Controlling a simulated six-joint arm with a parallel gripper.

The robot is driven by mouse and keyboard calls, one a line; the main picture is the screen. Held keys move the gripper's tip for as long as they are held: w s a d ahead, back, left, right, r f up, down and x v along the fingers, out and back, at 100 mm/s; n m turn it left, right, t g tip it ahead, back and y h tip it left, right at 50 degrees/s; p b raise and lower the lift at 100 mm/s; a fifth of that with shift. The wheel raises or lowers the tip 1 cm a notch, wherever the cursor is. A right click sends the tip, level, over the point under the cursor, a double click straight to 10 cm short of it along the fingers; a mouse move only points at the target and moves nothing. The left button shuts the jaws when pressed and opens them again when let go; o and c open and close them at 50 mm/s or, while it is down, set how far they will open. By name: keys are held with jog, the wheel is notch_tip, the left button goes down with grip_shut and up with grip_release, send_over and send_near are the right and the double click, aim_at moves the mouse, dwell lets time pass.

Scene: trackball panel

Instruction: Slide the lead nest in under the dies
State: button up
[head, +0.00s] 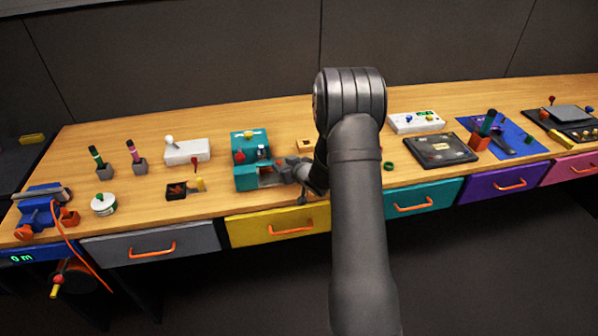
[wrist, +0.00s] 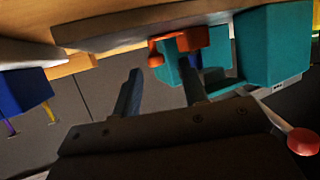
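A teal press-like fixture (head: 240,174) stands on the bench left of my arm, with a red knob, a yellow top part and an opening low on its right side. It shows teal at the upper right of the wrist view (wrist: 272,45). My gripper (head: 286,172) is at that opening, with its fingers apart in the wrist view (wrist: 160,68). An orange piece with a rounded end (wrist: 183,41), perhaps the lead nest's handle, is just beyond the fingertips. Nothing clearly sits between the fingers. The dies and most of the nest are hidden or too small to tell.
A white switch box (head: 187,151) and a small dark tray (head: 177,191) stand left of the fixture. A wooden block with a hole (head: 305,146) is behind my gripper. The yellow drawer (head: 270,227) is below the bench's front edge.

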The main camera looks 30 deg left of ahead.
jog(key=v, duration=1.5)
jog(key=shift+s+d, duration=0.2)
jog(key=x, duration=1.7)
jog(key=shift+w+a, duration=0.1)
jog(key=shift+w, duration=0.15)
